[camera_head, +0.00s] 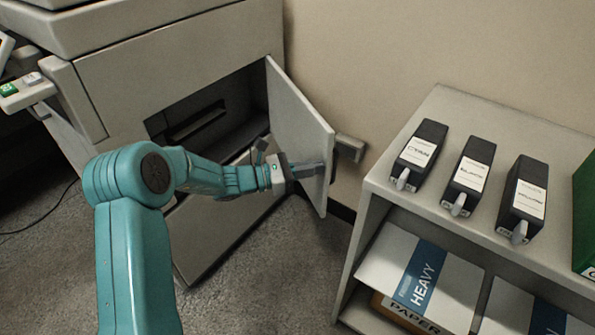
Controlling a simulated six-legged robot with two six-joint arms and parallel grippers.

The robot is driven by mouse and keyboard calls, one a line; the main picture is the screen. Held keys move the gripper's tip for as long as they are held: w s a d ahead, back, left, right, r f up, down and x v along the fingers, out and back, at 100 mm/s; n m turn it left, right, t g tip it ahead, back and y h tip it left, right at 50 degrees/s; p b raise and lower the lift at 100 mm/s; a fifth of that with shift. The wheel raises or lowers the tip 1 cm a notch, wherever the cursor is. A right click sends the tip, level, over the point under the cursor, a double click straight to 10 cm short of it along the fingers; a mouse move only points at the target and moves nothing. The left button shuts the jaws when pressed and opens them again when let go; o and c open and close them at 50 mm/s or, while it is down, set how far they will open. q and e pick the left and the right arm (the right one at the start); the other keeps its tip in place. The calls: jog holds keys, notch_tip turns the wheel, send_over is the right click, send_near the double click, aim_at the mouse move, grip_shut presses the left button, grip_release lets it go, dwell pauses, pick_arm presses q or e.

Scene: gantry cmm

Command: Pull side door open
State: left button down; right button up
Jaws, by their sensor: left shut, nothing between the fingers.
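The side door (297,125) of the grey copier-like machine (190,65) stands swung out from its opening, hinged at its right edge. Its grey handle (349,148) sticks out beyond the door on the outer side. The dark compartment (225,110) behind the door is exposed. My teal left arm reaches in from the left, and my left gripper (312,171) is shut and empty at the inner face of the door, near its lower part. I cannot tell whether the fingers touch the door. My right gripper is not in view.
A grey shelf (440,112) on the right carries several dark toner cartridges (465,177) and holds paper packs (420,280) below. A beige wall (400,50) is close behind the door. Carpet (285,270) is clear between machine and shelf.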

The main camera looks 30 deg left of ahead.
pick_arm(q)
jog(key=w+d+n+t+y+b, duration=0.1)
jog(key=w+d, duration=0.5)
jog(key=w, duration=0.2)
jog(key=shift+n+t+y, duration=0.3)
jog(key=shift+t+y, duration=0.1)
